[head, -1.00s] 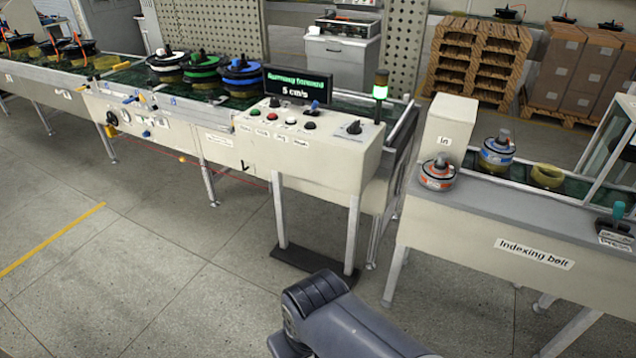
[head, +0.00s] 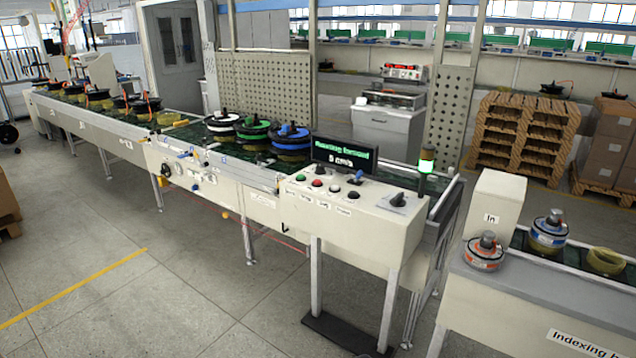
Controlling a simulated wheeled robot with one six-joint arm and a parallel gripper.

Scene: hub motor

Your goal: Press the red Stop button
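The red button (head: 318,183) sits on the sloped top of the cream control box (head: 375,232), right of centre. It stands between a green button (head: 300,178) on its left and a white button (head: 335,188) on its right. Small labels run along the box below the buttons, too small to read surely. The display (head: 345,155) behind shows green text, seemingly "Running forward", and "5 cm/s". My gripper is not in view, and nothing covers the red button.
A black button (head: 354,194) and a dark knob (head: 398,199) share the box. A green signal light (head: 427,163) glows behind. The conveyor (head: 110,125) carries several motors leftward of the box. An indexing belt (head: 540,305) stands at right. The floor (head: 200,300) in front is open.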

